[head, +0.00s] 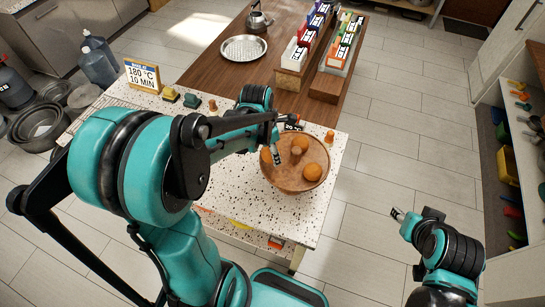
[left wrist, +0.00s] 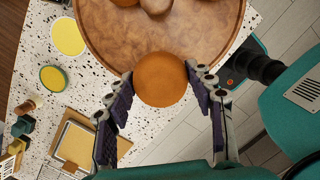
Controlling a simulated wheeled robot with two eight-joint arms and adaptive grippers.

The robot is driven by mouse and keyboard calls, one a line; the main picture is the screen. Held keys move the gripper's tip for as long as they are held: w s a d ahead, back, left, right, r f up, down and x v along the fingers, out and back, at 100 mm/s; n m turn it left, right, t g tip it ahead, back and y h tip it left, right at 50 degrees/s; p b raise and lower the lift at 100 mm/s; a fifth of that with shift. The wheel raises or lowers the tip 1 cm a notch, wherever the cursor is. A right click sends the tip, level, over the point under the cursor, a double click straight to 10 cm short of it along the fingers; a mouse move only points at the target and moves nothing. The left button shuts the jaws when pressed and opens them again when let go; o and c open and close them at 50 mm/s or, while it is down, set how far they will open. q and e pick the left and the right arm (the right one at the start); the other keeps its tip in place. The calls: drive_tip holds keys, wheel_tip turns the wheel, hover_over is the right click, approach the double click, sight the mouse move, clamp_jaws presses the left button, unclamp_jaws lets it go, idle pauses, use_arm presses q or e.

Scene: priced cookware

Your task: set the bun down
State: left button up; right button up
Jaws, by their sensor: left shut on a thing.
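The held bun (left wrist: 160,80) is round and orange-brown. My left gripper (head: 276,148) is shut on it, with a finger on each side in the left wrist view. In the head view the bun (head: 265,155) shows partly behind the fingers, at the left rim of a round brown wooden tray (head: 290,187). The tray (left wrist: 95,35) lies beyond the bun in the wrist view. Whether the bun touches the tray is unclear. On the tray are an orange-brown round piece (head: 312,171) and a paler one (head: 299,145). My right gripper (head: 397,213) is away from the table; its jaw opening is too small to judge.
The speckled counter (head: 325,205) has free room around the tray. A small orange piece (head: 330,136) stands behind it. A sign (head: 143,75) reads 180 °C, 10 min. Beyond are a metal plate (head: 243,48) and colourful boxed goods (head: 343,45) on a wooden table.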

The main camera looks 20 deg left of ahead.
use_arm(q)
drive_tip(key=shift+w+a+f, duration=0.15)
drive_tip(key=shift+w+f, duration=0.3)
drive_tip(key=shift+w, duration=0.1)
drive_tip(key=shift+f+b, duration=0.3)
drive_tip(key=shift+f, duration=1.65)
drive_tip(key=shift+s, duration=0.1)
drive_tip(key=shift+f, duration=0.1)
drive_tip(key=o, duration=1.1)
drive_tip(key=shift+o, duration=0.2)
